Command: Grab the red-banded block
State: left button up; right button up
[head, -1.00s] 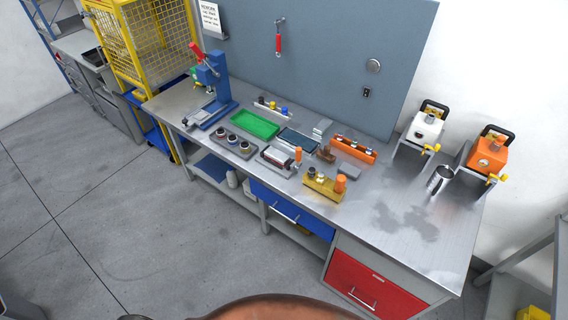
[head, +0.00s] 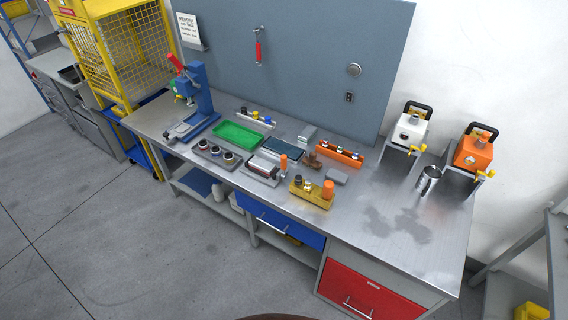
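A pale grey block-like piece with a dark red strip along its front edge (head: 264,166) lies on the steel workbench (head: 390,235), left of centre among several fixtures. It is small in the head view, and I cannot tell for sure whether this strip is the red band of the block. An upright orange handle (head: 283,162) stands at its right side. Neither of my grippers is in view.
Near it are a green tray (head: 238,135), a dark tray with round parts (head: 216,153), a yellow fixture (head: 311,193) and an orange rack (head: 340,154). A blue press (head: 199,95) stands left. The bench's front right is clear.

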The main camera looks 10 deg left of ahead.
aim_at(265, 168)
jog(key=z, duration=0.15)
jog(key=k, duration=0.35)
jog(key=u, duration=1.7)
jog(key=i, duration=0.85)
jog(key=z, duration=0.2)
